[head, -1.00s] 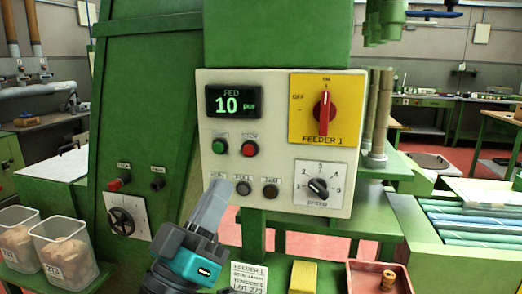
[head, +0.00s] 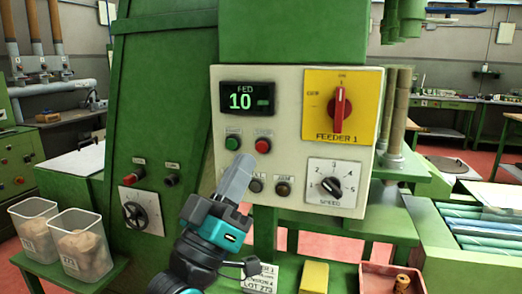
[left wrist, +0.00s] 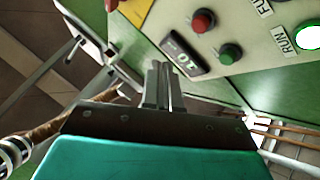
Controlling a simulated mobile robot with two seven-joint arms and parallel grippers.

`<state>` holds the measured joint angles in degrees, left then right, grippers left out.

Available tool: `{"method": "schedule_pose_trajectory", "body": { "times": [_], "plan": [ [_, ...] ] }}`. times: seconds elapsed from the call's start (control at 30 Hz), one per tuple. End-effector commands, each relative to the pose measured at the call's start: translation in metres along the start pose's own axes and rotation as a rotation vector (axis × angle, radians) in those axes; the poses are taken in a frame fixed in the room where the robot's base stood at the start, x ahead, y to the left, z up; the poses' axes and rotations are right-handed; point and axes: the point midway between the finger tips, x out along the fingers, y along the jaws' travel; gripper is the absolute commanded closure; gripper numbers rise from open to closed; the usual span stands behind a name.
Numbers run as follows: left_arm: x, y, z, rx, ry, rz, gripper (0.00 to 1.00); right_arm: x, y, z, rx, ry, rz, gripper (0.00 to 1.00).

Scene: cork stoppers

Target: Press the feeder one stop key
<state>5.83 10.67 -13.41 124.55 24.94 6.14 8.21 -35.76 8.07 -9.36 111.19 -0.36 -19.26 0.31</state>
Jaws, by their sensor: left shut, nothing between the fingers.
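The feeder one panel (head: 290,80) is a cream box with the yellow FEEDER 1 plate (head: 320,118). Below its display are a green key (head: 232,143) and a red key (head: 263,146); their small labels are not clearly legible. My left gripper (head: 243,158) is shut and empty, its fingertips just below and between these keys in the head view. It hides part of the lower key row. In the left wrist view, the red key (left wrist: 204,20) and green key (left wrist: 230,54) lie beyond the fingers, and contact is not visible. My right gripper is not in view.
The display (head: 247,99) reads 10. A red rotary switch (head: 339,103) and a speed knob (head: 331,187) are on the panel's right. Another red button (head: 135,172) is on the green cabinet. Cork tubs (head: 78,244) stand at left; a reddish tray (head: 378,284) is below right.

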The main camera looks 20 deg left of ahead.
Motion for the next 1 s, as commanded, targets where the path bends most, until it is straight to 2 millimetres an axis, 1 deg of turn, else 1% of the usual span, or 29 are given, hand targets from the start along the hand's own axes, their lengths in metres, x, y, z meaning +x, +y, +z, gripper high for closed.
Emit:
{"method": "schedule_pose_trajectory", "body": {
  "times": [0.03, 0.2, 0.4, 0.57, 1.0],
  "plan": [
    [0.005, -0.004, 0.005, 0.001, 0.001, 0.001, 1.00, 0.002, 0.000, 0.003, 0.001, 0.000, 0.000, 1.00],
    [0.021, -0.015, 0.016, 0.000, 0.000, 0.000, 1.00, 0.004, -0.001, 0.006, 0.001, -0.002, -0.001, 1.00],
    [0.031, -0.023, 0.023, -0.001, -0.001, 0.000, 1.00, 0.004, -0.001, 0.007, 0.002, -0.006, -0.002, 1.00],
    [0.034, -0.025, 0.025, -0.001, -0.001, 0.000, 1.00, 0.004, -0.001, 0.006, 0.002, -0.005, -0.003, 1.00],
    [0.034, -0.025, 0.025, 0.000, -0.001, 0.000, 1.00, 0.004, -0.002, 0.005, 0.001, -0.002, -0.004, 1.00]
  ]
}}
